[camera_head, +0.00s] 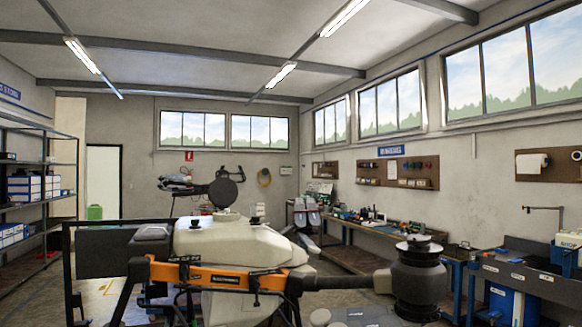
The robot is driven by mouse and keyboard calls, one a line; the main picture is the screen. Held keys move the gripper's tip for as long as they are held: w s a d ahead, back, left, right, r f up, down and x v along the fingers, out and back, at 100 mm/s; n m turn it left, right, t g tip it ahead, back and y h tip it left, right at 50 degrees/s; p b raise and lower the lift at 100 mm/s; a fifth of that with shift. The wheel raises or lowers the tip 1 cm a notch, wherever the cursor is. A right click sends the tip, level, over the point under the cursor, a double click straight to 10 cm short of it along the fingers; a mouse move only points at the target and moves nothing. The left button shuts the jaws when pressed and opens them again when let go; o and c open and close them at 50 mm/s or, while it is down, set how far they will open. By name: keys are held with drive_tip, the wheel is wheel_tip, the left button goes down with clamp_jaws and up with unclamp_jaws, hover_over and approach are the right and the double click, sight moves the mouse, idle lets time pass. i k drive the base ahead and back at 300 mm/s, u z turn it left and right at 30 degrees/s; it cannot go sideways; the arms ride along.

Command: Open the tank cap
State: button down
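The spray drone's cream tank (235,245) fills the lower middle of the head view, behind an orange and black drone arm (215,277). A round dark disc (223,192) stands upright just above a pale round neck (227,215) on top of the tank. It looks like the tank cap, tilted up on edge, but I cannot tell for sure how it joins the neck. A small black knob (195,222) sits on the tank to its left. My gripper is not in view.
A large black motor (417,275) on the drone's arm stands at front right. Workbenches with tools (385,230) line the right wall, with a blue bin (513,303) below. A metal shelf (30,190) stands at left. Open floor shows at lower left.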

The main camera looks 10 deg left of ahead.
sight(223, 193)
drive_tip(key=z, duration=0.2)
drive_tip(key=i, duration=0.45)
drive_tip(key=u, duration=1.6)
